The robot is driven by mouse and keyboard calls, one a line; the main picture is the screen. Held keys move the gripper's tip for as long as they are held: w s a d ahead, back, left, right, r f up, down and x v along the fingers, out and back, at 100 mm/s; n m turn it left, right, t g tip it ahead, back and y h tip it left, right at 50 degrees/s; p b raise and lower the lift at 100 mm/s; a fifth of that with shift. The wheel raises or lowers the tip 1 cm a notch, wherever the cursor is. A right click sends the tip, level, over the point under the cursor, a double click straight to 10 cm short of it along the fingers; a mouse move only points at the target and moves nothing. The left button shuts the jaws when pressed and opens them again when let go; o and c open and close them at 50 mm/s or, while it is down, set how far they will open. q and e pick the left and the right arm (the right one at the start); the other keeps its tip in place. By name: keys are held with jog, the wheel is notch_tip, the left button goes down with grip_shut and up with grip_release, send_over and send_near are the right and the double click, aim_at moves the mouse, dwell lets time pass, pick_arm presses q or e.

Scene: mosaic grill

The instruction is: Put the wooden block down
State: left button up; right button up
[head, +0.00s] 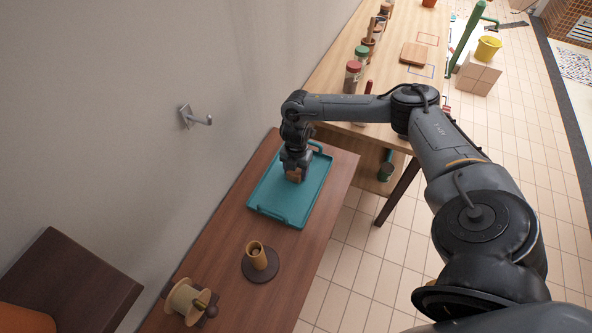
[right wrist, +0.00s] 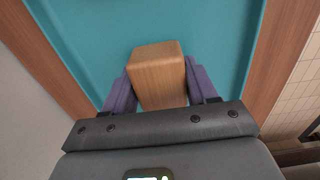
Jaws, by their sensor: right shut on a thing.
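The wooden block (right wrist: 157,75) is light brown and sits between the two purple fingers of my right gripper (right wrist: 160,88) in the right wrist view. The gripper is shut on it. In the head view my right gripper (head: 296,172) points down over the teal tray (head: 268,200), and the block (head: 293,175) shows partly below the fingers. The tray's teal floor fills the background of the wrist view. I cannot tell whether the block touches the tray floor. My left gripper is not in view.
The tray lies on a brown wooden shelf (head: 225,230) along the wall. A small wooden cup (head: 257,257) stands on a round dark base nearer to me, beside a spool (head: 185,301). A wall hook (head: 197,118) juts out at left. A table (head: 335,62) with jars stands behind.

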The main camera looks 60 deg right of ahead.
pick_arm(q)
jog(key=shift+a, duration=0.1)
pick_arm(e)
jog(key=o, duration=1.2)
jog(key=shift+f, duration=0.15)
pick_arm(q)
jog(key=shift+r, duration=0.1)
pick_arm(e)
jog(key=shift+r, duration=0.4)
pick_arm(q)
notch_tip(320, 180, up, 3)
jog(key=p, duration=0.3)
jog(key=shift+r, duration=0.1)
pick_arm(e)
notch_tip(320, 180, up, 12)
jog(key=shift+f, duration=0.2)
